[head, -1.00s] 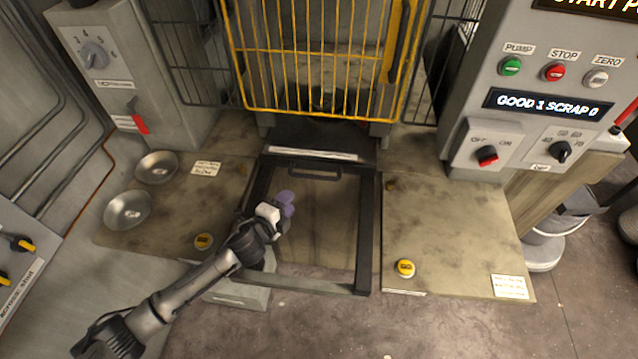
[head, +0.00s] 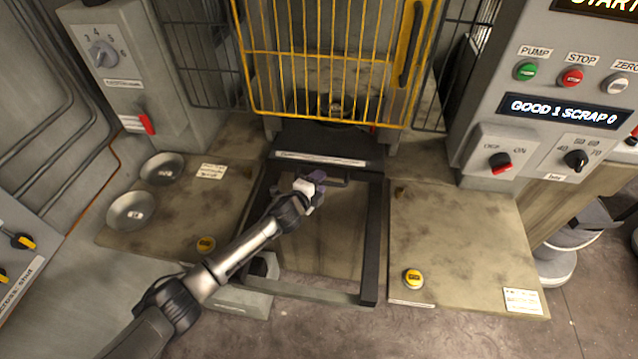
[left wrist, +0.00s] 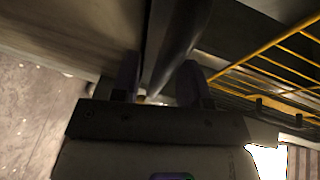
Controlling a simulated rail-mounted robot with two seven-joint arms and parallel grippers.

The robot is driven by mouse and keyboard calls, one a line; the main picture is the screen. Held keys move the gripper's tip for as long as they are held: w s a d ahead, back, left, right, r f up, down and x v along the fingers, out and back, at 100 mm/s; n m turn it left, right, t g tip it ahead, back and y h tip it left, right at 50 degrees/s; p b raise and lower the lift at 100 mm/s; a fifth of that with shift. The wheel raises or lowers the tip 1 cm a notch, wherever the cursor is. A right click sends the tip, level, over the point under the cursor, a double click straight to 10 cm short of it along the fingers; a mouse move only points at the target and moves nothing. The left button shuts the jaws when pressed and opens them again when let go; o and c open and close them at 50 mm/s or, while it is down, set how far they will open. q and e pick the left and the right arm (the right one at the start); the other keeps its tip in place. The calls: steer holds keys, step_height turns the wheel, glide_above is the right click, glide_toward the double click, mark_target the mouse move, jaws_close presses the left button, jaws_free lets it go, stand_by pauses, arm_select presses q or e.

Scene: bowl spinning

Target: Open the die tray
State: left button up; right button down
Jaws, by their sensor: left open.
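The die tray is a dark-framed tray (head: 371,240) low between two worn bench plates, below the yellow cage gate. Its dark bar handle (head: 338,183) is at the far end, partly hidden by my gripper. My left gripper (head: 317,178) is open at the left part of this handle. In the left wrist view the two fingers (left wrist: 158,82) are apart, with a dark bar (left wrist: 182,40) running up from the gap between them. I cannot tell whether either finger touches it. My right gripper is not in view.
The yellow barred gate (head: 330,60) stands just beyond the handle. Two metal bowls (head: 131,211) sit on the left plate. A control panel (head: 540,110) stands at right.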

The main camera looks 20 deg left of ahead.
arm_select(q)
steer(key=shift+w, duration=0.2)
jaws_close()
stand_by(0.4)
